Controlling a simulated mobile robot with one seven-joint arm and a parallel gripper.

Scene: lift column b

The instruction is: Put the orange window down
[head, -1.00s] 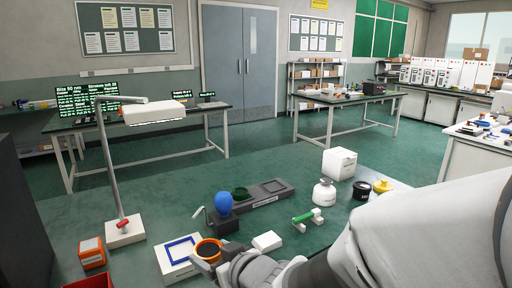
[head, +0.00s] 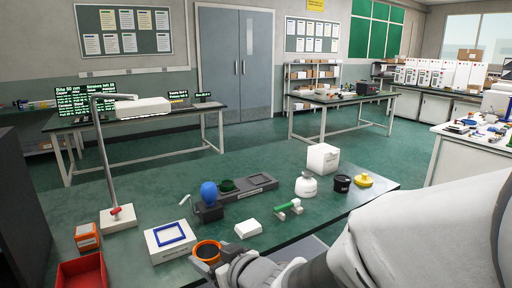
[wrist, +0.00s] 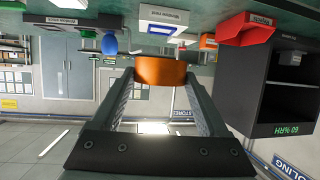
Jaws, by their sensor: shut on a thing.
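The orange window is a dark-centred orange ring (head: 207,252). My gripper (head: 212,262) is shut on it near the front edge of the green table. In the wrist view the orange window (wrist: 160,70) shows edge-on between the fingertips of my gripper (wrist: 160,82).
A white block (head: 248,228), a blue egg-shaped thing (head: 209,193), a grey tray (head: 262,180) and a green-and-white part (head: 288,208) stand nearby. A red bin (head: 82,272), an orange box (head: 87,237) and a lamp stand (head: 118,217) are at left.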

